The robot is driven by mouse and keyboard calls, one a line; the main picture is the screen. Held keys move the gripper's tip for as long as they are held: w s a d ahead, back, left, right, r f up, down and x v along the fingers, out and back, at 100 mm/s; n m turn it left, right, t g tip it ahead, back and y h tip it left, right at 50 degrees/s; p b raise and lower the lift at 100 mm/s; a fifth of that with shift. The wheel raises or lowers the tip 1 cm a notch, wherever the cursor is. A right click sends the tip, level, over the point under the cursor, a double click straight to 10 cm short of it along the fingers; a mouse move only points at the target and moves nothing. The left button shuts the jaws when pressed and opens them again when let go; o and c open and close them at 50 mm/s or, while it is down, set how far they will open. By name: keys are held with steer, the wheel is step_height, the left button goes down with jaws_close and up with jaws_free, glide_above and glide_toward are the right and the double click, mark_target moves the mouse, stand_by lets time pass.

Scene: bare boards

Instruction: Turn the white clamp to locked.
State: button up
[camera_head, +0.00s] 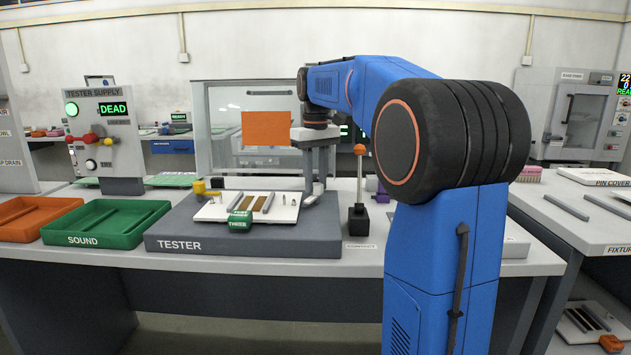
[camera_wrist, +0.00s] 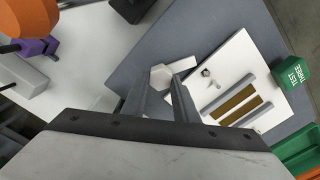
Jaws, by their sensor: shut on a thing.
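The white clamp (camera_wrist: 161,75) is a small pale block between my fingertips in the wrist view. It sits on the grey tester base (camera_head: 215,243) beside a corner of the white board (camera_wrist: 236,62). In the head view my gripper (camera_head: 318,187) points down at the right end of the board; the clamp there is mostly hidden by the fingers. My gripper (camera_wrist: 160,84) is shut on the clamp in the wrist view. I cannot read any locked mark on it.
A green TEST THREE tag (camera_head: 239,221) hangs at the board's front edge. A yellow clamp (camera_head: 199,187) is at the board's left end. An orange-knobbed lever (camera_head: 359,190) stands close to the right. Green (camera_head: 105,222) and orange (camera_head: 38,215) trays lie left. The supply display reads DEAD (camera_head: 113,108).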

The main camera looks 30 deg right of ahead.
mark_target(318, 184)
steer(key=m, duration=0.6)
steer(key=shift+d, duration=0.1)
steer(key=m, duration=0.6)
steer(key=shift+s+d+m, duration=0.1)
steer(key=shift+m, duration=0.3)
stand_by(0.3)
steer(key=o, duration=1.1)
steer(key=shift+c, duration=0.2)
steer(key=shift+r, duration=0.1)
step_height(318, 184, up, 17)
steer(key=shift+r, duration=0.15)
steer(key=shift+s, duration=0.1)
